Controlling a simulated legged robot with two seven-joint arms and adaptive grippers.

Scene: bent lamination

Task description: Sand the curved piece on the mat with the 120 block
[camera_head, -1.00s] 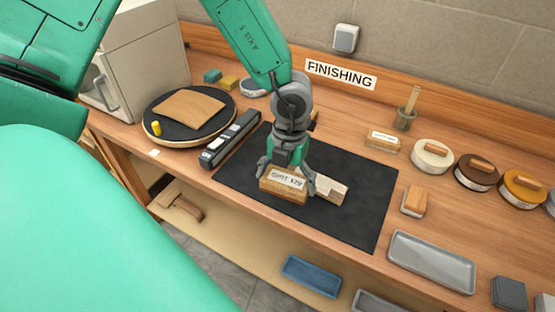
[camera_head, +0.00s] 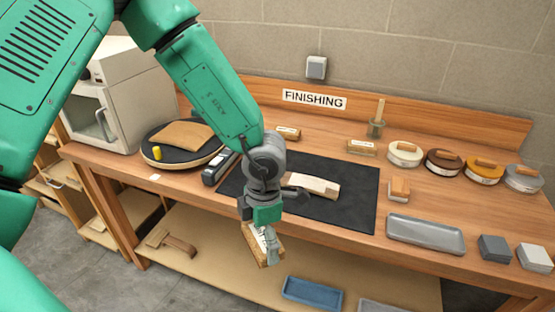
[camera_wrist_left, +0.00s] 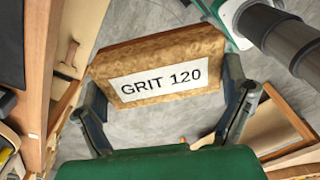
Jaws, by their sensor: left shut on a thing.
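My left gripper (camera_head: 264,226) is shut on the sanding block (camera_head: 258,250). The block hangs tilted in front of the table's front edge, off the mat. In the left wrist view the block (camera_wrist_left: 163,65) sits between both fingers, its white label reading "GRIT 120". A pale, slightly bent wooden piece (camera_head: 318,185) lies on the black mat (camera_head: 345,210), behind and right of the gripper, apart from the block. The arm partly hides the mat's left part. My right gripper is not in view.
Labelled blocks (camera_head: 288,132) (camera_head: 362,147), round tins (camera_head: 405,153) and a grey tray (camera_head: 425,234) stand around the mat. A lower shelf holds a blue tray (camera_head: 312,292). The mat's right part is clear.

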